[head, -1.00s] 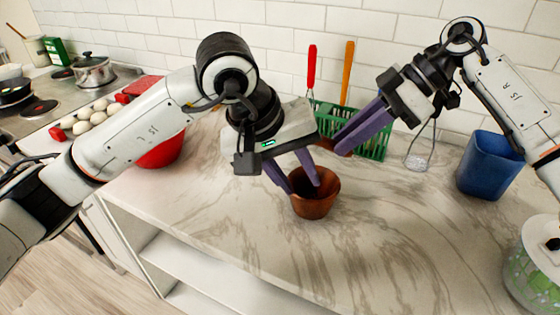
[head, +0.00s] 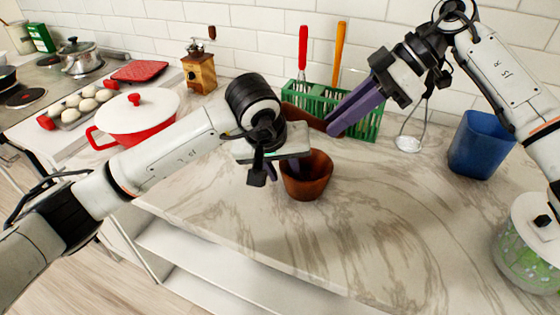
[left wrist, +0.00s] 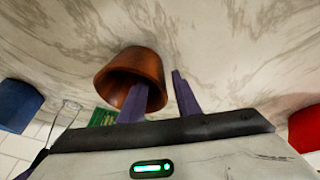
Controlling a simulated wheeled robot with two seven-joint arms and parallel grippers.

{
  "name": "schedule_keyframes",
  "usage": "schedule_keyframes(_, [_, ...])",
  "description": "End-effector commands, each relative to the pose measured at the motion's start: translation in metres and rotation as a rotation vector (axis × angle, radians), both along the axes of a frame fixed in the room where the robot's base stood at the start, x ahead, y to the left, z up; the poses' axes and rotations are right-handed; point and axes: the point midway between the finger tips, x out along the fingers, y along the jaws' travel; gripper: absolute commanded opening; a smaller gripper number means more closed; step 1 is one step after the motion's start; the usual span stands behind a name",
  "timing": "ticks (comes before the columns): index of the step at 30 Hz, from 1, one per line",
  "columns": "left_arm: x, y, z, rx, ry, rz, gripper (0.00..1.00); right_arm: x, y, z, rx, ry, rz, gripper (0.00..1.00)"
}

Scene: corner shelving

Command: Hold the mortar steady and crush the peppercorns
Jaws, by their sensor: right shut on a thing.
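The brown wooden mortar (head: 308,186) stands upright on the marble counter. My left gripper (head: 283,175) is low at its left side, with its fingers apart. In the left wrist view one finger reaches inside the mortar (left wrist: 153,68) and the other is outside its wall, with a gap showing. My right gripper (head: 332,128) is shut on a brown wooden thing, seemingly the pestle (head: 303,117), held above and behind the mortar. My left arm partly hides it. No peppercorns are visible.
A green rack (head: 372,124) with red and orange handled utensils stands behind. A blue container (head: 481,145) is at right, a lidded jar (head: 530,250) at front right, and a red pot (head: 135,115) at left. The front counter is clear.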

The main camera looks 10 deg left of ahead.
Motion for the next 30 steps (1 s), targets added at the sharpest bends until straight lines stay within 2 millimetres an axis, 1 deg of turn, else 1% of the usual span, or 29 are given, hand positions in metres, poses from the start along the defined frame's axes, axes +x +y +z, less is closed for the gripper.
schedule_keyframes(4, [0.0021,-0.0012,-0.0053,0.0,0.0,0.0,0.3,0.0001,0.0001,0.0005,0.001,0.0,0.0,0.0])
schedule_keyframes(11, [0.0024,-0.0012,-0.0056,-0.001,0.0,0.0,0.3,0.0001,0.0001,0.0005,0.001,-0.001,0.001,0.0])
schedule_keyframes(16, [0.0023,-0.0011,-0.0054,-0.001,0.0,0.0,0.03,0.0001,0.0001,0.0005,0.001,0.0,0.0,0.0])
schedule_keyframes(17, [0.0023,-0.001,-0.0055,0.0,0.0,0.0,0.0,0.0001,0.0001,0.0005,0.001,0.0,0.0,0.0])
schedule_keyframes(30, [0.0019,-0.0005,-0.0064,0.002,0.001,0.001,0.0,0.0001,0.0001,0.0003,0.001,0.0,0.0,0.0])
